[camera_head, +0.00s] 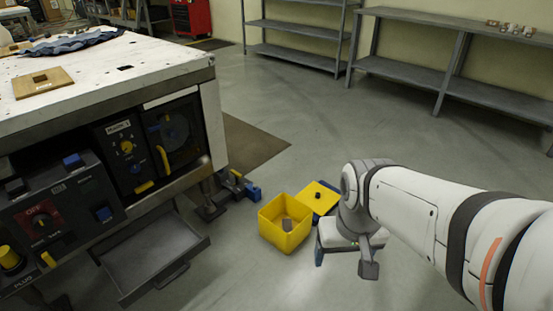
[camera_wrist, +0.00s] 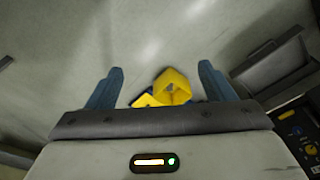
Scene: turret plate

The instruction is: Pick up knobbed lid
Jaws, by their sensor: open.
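The knobbed lid (camera_head: 313,202) is a flat yellow square with a small dark knob, close to the far right side of an open yellow box (camera_head: 265,228). In the wrist view only a yellow strip of the lid (camera_wrist: 144,101) shows beside the box (camera_wrist: 176,80); my gripper body covers the rest. My gripper (camera_head: 344,261) points down, open and empty, to the right of the box and nearer the camera than the lid. Its two blue fingers (camera_wrist: 160,70) stand wide apart in the wrist view.
A grey object (camera_head: 287,224) sits inside the box. A white-topped workbench (camera_head: 120,70) with control panels stands at left, with a grey tray (camera_head: 155,258) low in front. Blue-ended hardware (camera_head: 252,192) lies by its leg. Shelves (camera_head: 460,60) line the back wall. Open floor lies between.

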